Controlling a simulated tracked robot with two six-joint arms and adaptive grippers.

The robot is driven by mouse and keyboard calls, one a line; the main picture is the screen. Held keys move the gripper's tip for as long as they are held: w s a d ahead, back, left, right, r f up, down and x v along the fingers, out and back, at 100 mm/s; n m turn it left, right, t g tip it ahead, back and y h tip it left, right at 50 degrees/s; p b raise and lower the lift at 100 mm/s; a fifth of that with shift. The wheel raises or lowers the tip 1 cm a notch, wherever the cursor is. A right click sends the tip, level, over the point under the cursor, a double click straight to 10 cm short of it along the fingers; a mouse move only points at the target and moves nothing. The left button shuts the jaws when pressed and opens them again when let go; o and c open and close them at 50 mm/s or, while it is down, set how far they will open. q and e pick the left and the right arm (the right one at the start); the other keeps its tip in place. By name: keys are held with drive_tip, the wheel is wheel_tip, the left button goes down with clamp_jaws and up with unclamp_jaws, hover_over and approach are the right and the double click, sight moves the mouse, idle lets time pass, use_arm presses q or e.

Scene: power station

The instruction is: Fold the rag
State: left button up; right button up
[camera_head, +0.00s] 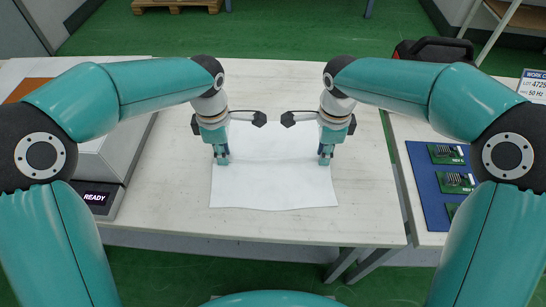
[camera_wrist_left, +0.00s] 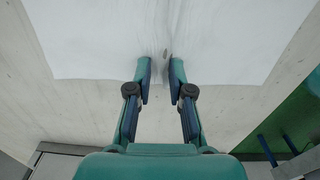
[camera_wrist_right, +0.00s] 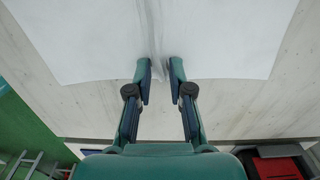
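The white rag (camera_head: 274,185) lies spread on the pale table, its near edge slightly wavy. My left gripper (camera_head: 221,160) is low at the rag's left side, and my right gripper (camera_head: 325,160) is low at its right side. In the left wrist view, the rag (camera_wrist_left: 100,45) bunches into creases that run in between the fingers (camera_wrist_left: 160,75). In the right wrist view, the rag (camera_wrist_right: 225,45) creases the same way between the fingers (camera_wrist_right: 160,75). Both grippers look closed on this bunched cloth, with a narrow gap between the pads.
A grey device with a READY display (camera_head: 96,198) stands left of the rag. At the right, a blue mat (camera_head: 428,187) with green circuit boards lies on another table. A black case (camera_head: 433,50) stands behind it. The table (camera_head: 275,226) is bare in front of the rag.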

use_arm(q)
drive_tip(key=shift+f, duration=0.2)
clamp_jaws()
use_arm(e)
drive_tip(key=shift+f, duration=0.2)
clamp_jaws()
use_arm(q)
drive_tip(key=shift+r, duration=0.1)
use_arm(e)
drive_tip(key=shift+r, duration=0.1)
